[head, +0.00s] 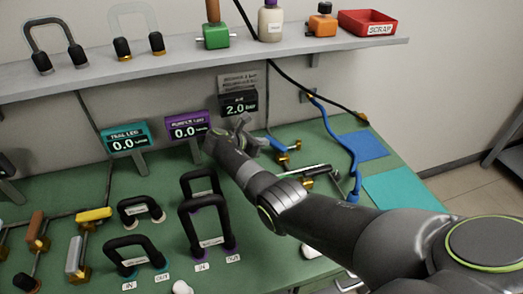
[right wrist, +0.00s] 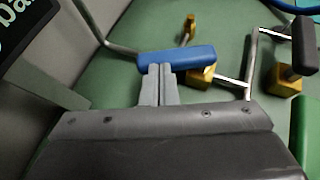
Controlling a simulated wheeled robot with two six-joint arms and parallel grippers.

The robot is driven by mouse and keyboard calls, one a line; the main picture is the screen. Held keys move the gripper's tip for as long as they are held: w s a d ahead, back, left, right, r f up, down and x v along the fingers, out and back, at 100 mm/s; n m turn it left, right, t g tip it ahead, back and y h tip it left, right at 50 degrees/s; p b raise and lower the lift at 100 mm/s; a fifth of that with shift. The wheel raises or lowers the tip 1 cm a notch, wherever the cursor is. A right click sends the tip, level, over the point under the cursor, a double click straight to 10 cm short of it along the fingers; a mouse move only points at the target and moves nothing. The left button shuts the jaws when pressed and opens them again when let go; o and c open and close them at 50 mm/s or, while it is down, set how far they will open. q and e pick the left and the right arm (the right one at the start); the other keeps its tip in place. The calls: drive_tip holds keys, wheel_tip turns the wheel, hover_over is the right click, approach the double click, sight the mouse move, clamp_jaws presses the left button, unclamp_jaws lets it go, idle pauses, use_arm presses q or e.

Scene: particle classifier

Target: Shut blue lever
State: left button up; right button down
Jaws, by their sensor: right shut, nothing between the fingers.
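The blue lever (head: 278,144) sits on a brass valve on the green bench, near the back wall. Its blue handle (right wrist: 190,57) lies crosswise in the right wrist view, with brass fittings and metal pipe around it. My right gripper (head: 245,130) is shut and empty. In the right wrist view its closed fingertips (right wrist: 160,76) are right at the near side of the blue handle, overlapping its left half; I cannot tell whether they touch. My left gripper is not in view.
A black-handled valve (right wrist: 303,45) stands to the right of the blue lever. A blue hose (head: 345,145) runs beyond it. A pressure display (head: 238,104) stands behind my gripper, beside a purple display (head: 187,131). Black U-shaped handles (head: 207,222) stand left of my arm. A shelf (head: 200,63) overhangs the back.

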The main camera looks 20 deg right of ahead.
sight(266, 136)
drive_tip(key=shift+w+d+f+m+g+b, duration=0.2)
drive_tip(key=shift+w+m+g+b, duration=0.1)
drive_tip(key=shift+m+g+b, duration=0.25)
drive_tip(key=shift+w+d+b, duration=0.15)
drive_tip(key=shift+w+b, duration=0.05)
drive_tip(key=shift+b, duration=0.15)
drive_tip(key=shift+w+d+r+b, duration=0.1)
drive_tip(key=shift+w+d+b, duration=0.15)
drive_tip(key=shift+d+b, duration=0.1)
drive_tip(key=shift+w+d, duration=0.4)
drive_tip(key=shift+d, duration=0.1)
drive_tip(key=shift+b, duration=0.3)
drive_tip(key=shift+r, duration=0.1)
